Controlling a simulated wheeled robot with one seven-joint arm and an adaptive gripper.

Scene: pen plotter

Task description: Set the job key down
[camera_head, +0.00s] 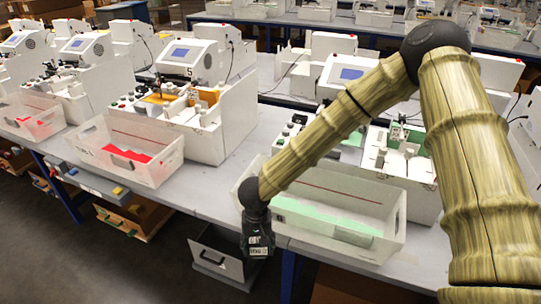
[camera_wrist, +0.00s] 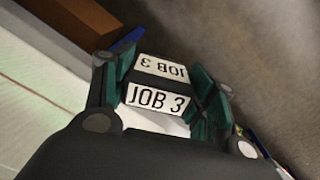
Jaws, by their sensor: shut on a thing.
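The job key (camera_wrist: 158,97) is a dark block with white labels reading "JOB 3". In the wrist view it sits between the two green-padded fingers of my gripper (camera_wrist: 160,92), which is shut on it. In the head view my gripper (camera_head: 257,238) points down near the table's front edge, at the front left corner of a white tray with a green floor (camera_head: 365,240). The key's label (camera_head: 258,251) shows small at its lower end. Whether the key touches anything is not clear.
A white machine with a screen (camera_head: 350,73) stands behind the green tray, partly hidden by my arm. To the left are another machine (camera_head: 187,54) and a white tray with a red floor (camera_head: 150,172). Grey tabletop (camera_head: 215,185) is bare between the trays. An open drawer (camera_head: 215,262) is below.

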